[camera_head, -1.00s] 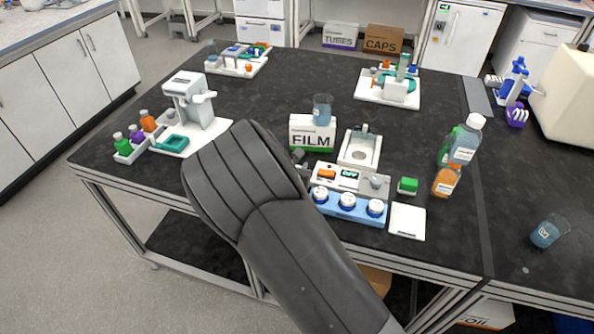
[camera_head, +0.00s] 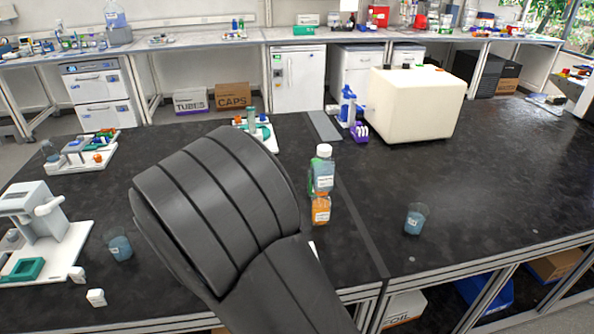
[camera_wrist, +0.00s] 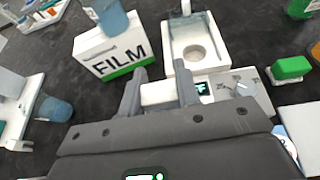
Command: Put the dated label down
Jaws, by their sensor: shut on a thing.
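My gripper (camera_wrist: 160,92) shows in the wrist view, its two grey fingers pointing away over the bench. It is shut on a small white piece (camera_wrist: 158,93), which I take for the dated label; no date can be read on it. Behind it is a white device (camera_wrist: 232,84) with a lit display, and I cannot tell how far below the label it lies. In the head view my dark arm hides the gripper and the label.
A FILM box (camera_wrist: 112,58) with a blue beaker (camera_wrist: 111,16) on it stands ahead-left. A white tray with a round well (camera_wrist: 196,48) and a green block (camera_wrist: 291,68) are near. Bottles (camera_head: 321,175) and another beaker (camera_head: 415,219) stand right.

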